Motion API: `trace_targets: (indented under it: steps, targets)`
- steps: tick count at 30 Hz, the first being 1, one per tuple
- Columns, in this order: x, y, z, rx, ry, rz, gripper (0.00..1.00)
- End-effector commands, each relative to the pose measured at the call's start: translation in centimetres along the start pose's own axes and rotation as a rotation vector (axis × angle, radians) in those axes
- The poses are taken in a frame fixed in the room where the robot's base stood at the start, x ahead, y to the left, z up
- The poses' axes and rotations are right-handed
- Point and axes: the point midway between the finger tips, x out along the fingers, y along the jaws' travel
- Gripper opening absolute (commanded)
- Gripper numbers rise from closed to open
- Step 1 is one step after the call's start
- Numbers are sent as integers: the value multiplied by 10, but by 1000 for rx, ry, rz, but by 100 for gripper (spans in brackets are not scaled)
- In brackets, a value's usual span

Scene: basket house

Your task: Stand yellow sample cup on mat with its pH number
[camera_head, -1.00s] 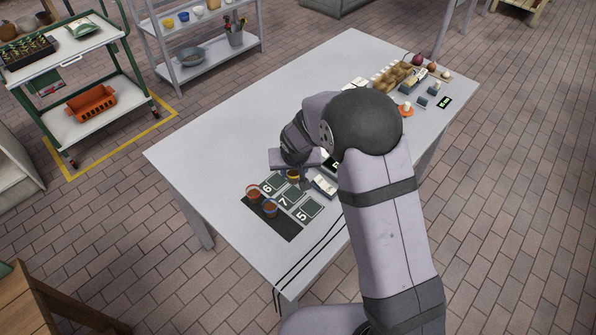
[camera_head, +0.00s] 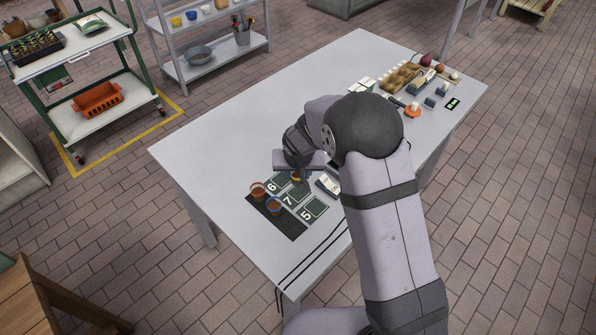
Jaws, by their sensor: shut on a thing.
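My gripper (camera_head: 299,179) points down over the mats and is shut on the yellow sample cup (camera_head: 295,178). Only a small part of the cup shows, beside the fingers; I cannot tell whether its base touches the surface. The cup is near the mats marked 6 (camera_head: 279,181) and 7 (camera_head: 298,194); the mat marked 5 (camera_head: 317,206) is bare. A red-rimmed cup (camera_head: 257,189) and a blue-rimmed cup (camera_head: 274,206) with brown contents stand on the dark strip (camera_head: 287,230) left of the number mats.
A white item (camera_head: 327,184) lies just right of the mats, partly behind my arm. Several vegetables and a brown tray (camera_head: 402,77) stand at the table's far right. The left part of the grey table (camera_head: 230,130) is clear.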

Motion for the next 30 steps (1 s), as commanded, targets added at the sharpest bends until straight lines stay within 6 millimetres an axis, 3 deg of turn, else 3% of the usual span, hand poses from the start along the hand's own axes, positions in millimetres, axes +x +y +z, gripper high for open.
trace_targets:
  steps: [15,30]
  targets:
    - [36,0,15,0,1,0,9]
    - [46,0,18,0,1,0,9]
